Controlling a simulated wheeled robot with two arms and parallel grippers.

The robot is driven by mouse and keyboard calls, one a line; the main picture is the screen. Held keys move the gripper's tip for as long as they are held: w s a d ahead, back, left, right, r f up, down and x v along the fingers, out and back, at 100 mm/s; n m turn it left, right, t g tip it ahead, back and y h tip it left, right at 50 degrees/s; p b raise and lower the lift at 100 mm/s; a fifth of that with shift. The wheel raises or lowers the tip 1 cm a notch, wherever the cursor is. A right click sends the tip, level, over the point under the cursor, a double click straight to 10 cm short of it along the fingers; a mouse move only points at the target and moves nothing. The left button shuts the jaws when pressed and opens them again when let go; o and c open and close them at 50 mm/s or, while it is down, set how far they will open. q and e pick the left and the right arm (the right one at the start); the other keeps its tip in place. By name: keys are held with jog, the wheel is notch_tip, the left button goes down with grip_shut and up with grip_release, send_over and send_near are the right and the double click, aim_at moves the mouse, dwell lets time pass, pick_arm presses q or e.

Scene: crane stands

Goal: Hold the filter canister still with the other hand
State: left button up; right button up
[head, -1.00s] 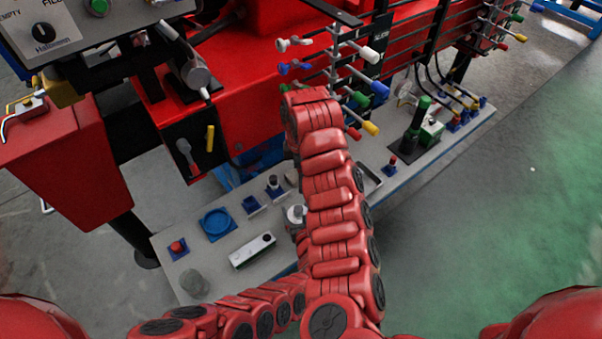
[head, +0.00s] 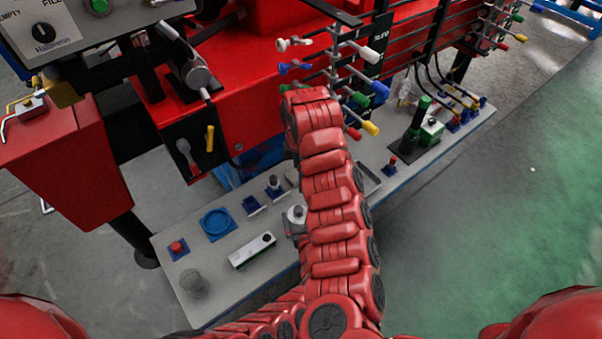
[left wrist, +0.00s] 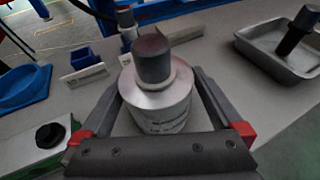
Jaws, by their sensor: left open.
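The filter canister (left wrist: 160,104) is a silver-white cylinder with a dark rounded cap, upright on the bench in the left wrist view. My left gripper (left wrist: 158,80) is open, with one finger on each side of the canister. Whether the fingers touch it I cannot tell. In the head view the canister (head: 296,214) shows only in part beside my red arm, which covers its right side. My left gripper is mostly hidden by the arm there. My right gripper does not show in either view.
A white box with a black knob (head: 252,250), a blue dish (head: 216,224) and a glassy jar (head: 194,284) stand left of the canister. A metal tray (left wrist: 285,62) holding a dark cylinder lies to its right. A red machine (head: 245,95) rises behind the bench.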

pick_arm(q)
jog(key=shift+s+a+r, duration=0.15)
jog(key=shift+s+r, duration=0.05)
jog(key=shift+s, duration=0.3)
jog(key=v, duration=0.9)
